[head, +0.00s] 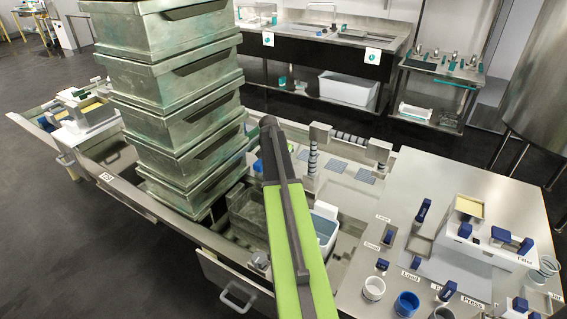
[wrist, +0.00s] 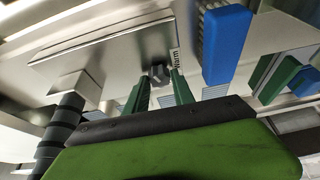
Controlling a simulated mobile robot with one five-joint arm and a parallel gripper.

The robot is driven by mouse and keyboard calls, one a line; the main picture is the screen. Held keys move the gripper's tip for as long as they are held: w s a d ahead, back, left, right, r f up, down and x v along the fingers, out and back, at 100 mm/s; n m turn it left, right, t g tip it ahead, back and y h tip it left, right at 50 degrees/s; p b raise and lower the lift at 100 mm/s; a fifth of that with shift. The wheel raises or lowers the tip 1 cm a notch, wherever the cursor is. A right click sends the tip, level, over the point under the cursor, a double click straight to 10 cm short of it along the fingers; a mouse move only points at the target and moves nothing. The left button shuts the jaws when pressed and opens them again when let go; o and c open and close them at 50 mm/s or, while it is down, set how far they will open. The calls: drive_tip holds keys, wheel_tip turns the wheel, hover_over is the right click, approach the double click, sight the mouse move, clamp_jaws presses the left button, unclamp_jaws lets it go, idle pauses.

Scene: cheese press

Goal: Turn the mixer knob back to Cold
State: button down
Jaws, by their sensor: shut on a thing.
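In the wrist view, the mixer knob (wrist: 158,73) is a small dark grey knob on a pale metal panel. A label reading "Warm" (wrist: 175,60) stands just to its right. My gripper (wrist: 158,80) has its two green fingers on either side of the knob, shut on it. The fingers hide part of the knob, and I cannot make out its pointer. No "Cold" label can be read. In the head view, my green arm reaches toward the back of the bench, and I cannot make out the knob or fingertips there.
A blue block (wrist: 227,45) hangs close to the right of my gripper, and a dark ribbed pipe (wrist: 58,130) is at left. In the head view, stacked grey-green crates (head: 185,120) stand left of my arm. A worktop (head: 400,195) with cups and blue-handled parts lies right.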

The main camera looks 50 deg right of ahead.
drive_tip(key=shift+m+g, duration=0.8)
drive_tip(key=shift+m, duration=1.4)
drive_tip(key=shift+a, duration=0.1)
drive_tip(key=c, duration=1.1)
unclamp_jaws()
drive_tip(key=shift+w, duration=0.1)
drive_tip(key=p+v, duration=1.6)
drive_tip(key=v, duration=0.1)
drive_tip(key=shift+w+r, duration=0.1)
drive_tip(key=shift+r, duration=0.05)
